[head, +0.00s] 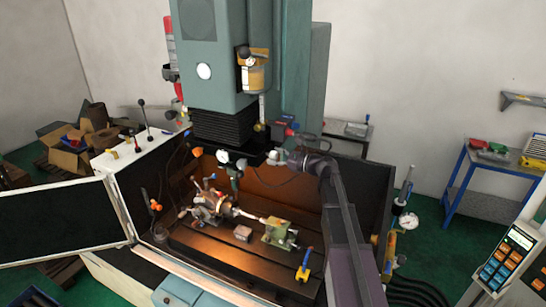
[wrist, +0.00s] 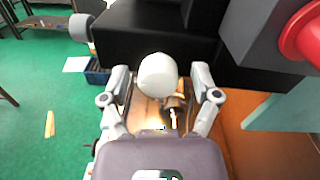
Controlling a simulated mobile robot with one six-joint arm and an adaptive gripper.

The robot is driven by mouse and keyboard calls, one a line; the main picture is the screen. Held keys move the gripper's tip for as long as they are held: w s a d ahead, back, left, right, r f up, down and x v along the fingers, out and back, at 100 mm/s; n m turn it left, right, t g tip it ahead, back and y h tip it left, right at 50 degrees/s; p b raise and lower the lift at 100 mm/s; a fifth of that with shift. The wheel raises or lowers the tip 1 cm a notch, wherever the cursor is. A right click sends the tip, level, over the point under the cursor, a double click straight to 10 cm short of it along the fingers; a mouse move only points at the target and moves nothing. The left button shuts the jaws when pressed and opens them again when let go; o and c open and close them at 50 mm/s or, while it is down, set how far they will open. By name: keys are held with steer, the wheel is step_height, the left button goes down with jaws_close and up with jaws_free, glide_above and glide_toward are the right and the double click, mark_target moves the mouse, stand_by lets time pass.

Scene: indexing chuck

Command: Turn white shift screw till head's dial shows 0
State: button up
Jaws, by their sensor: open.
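In the wrist view, a white rounded knob (wrist: 157,75), which looks like the shift screw, lies between the fingers of my gripper (wrist: 160,88). The fingers are spread on both sides of it with gaps, so they do not grip it. In the head view, my gripper (head: 281,159) is beside the lower end of the machine's head; a small pale spot there is too small to tell apart from my fingers. A round white dial face (head: 204,71) is on the front of the green machine head (head: 215,90). Its reading is too small to make out.
Another dial gauge (head: 223,157) hangs under the head. The black bellows (head: 222,126) is close to my gripper. A red button (wrist: 305,35) shows upper right.

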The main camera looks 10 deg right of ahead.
steer(key=shift+w+a, duration=0.1)
jaws_close()
steer(key=shift+a, duration=0.15)
stand_by(0.3)
steer(key=shift+n, duration=0.4)
